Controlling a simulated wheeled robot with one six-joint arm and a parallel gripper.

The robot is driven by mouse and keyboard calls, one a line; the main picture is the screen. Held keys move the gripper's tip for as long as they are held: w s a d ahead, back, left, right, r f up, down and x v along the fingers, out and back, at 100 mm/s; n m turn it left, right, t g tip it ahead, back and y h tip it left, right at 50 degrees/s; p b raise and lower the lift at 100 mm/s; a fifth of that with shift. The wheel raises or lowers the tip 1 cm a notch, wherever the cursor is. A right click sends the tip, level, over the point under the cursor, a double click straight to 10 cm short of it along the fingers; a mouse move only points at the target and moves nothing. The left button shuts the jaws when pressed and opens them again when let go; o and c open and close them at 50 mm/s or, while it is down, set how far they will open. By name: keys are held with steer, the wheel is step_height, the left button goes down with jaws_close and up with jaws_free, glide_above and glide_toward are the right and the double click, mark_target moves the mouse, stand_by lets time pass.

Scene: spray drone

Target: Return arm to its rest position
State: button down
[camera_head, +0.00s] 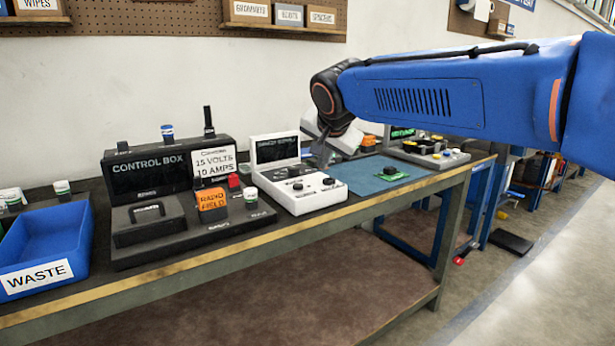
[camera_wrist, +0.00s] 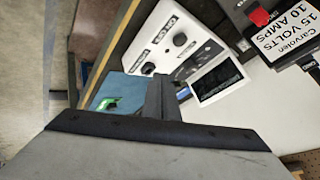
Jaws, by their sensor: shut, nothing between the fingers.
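My blue arm reaches in from the right in the head view and bends down at its dark joint. My gripper (camera_head: 323,158) hangs beside the white device's raised screen, over the workbench (camera_head: 330,226). In the wrist view my gripper (camera_wrist: 158,92) points toward the white device with its fingers together and nothing between them. The white device (camera_head: 310,197) has black knobs and a screen; it also shows in the wrist view (camera_wrist: 163,40). I cannot tell whether the gripper touches it.
A blue waste bin (camera_head: 45,249) is at the far left. A green board (camera_head: 389,174) lies on a blue mat (camera_head: 362,186) to the right. A wall stands behind.

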steer(key=s+d+f+n+g, duration=0.1)
steer(key=s+d+f, duration=0.3)
steer(key=s+d, duration=0.55)
steer(key=s+d+f+n+g, duration=0.1)
steer(key=s+d+f, duration=0.4)
steer(key=s, duration=0.3)
steer(key=s+d+f+n+g, duration=0.1)
steer(key=s+d+f+n, duration=0.1)
steer(key=s+d+f, duration=0.4)
steer(key=s+d+f+n+h, duration=0.1)
steer(key=s+d+f+n, duration=0.1)
steer(key=s+d+f, duration=0.3)
steer(key=s+f, duration=0.4)
steer(key=s, duration=0.3)
steer(key=shift+d+f+g, duration=0.15)
steer(key=shift+g, duration=0.25)
